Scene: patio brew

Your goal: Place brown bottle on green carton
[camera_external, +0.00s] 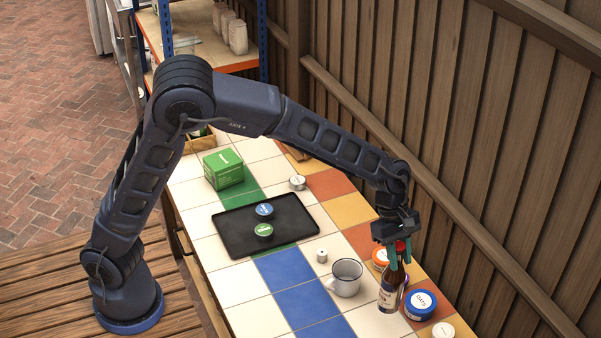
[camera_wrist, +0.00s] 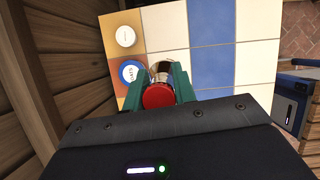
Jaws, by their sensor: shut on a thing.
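The brown bottle (camera_external: 390,291) stands upright at the right end of the tiled table in the external view, with a pale label and a red cap. Its red cap (camera_wrist: 158,95) shows between the fingers in the wrist view. My gripper (camera_external: 398,255) points down and is shut on the bottle's upper part. I cannot tell whether the bottle's base touches the table. The green carton (camera_external: 224,169) sits at the far left of the table, well away from my gripper, and its top is bare. The carton is not in the wrist view.
A black tray (camera_external: 231,235) with two small tins lies between bottle and carton. A wooden fence (camera_external: 480,150) runs along the right.

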